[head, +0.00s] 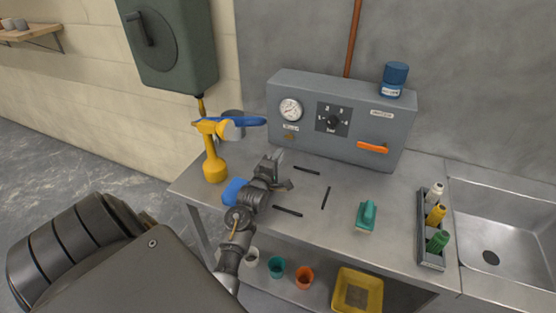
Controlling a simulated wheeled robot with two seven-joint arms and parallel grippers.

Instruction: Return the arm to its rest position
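My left gripper (281,172) is over the left part of the steel bench (330,226), in front of the grey control box. Its two fingers look spread apart, with nothing visible between them. Its arm comes up from the lower part of the picture, past the bench's front edge. A blue object (234,190) lies just left of the gripper and is partly hidden by my arm. My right gripper is not in view.
A yellow tool with a blue top (214,162) stands left of the gripper. The control box (390,128) is behind it. A teal-handled tool (366,216), a bottle rack (430,254) and a sink (505,235) are to the right. Cups and a yellow tub (374,284) are below.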

